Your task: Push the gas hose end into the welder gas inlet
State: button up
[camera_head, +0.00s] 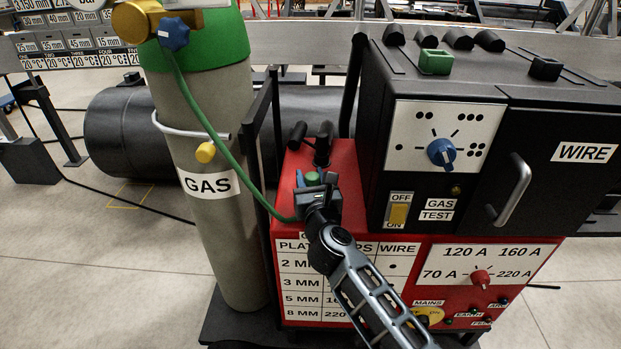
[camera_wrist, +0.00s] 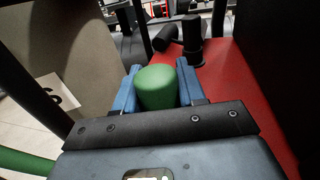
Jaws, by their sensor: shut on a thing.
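My gripper (camera_head: 313,180) is shut on the green gas hose end (camera_wrist: 157,87), which sits between the two blue fingers in the wrist view. The green hose (camera_head: 223,150) runs from the regulator on the gas cylinder down to my gripper in the head view. The gripper is over the left part of the top of the red welder body (camera_head: 345,165). A black inlet-like fitting (camera_wrist: 193,42) with side stubs stands on the red top beyond the hose end. It also shows behind the gripper in the head view (camera_head: 323,143). A gap shows between fitting and hose end in the wrist view.
The grey gas cylinder (camera_head: 218,240) with a GAS label stands left of the welder. A black rail (camera_head: 262,150) runs between them. The black wire feeder box (camera_head: 400,75) stands to the right on the welder.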

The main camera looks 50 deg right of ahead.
jog(key=shift+f, duration=0.15)
jog(key=o, duration=1.2)
jog(key=shift+b+v, duration=0.35)
jog(key=shift+v, duration=3.55)
jog(key=shift+s, duration=0.1)
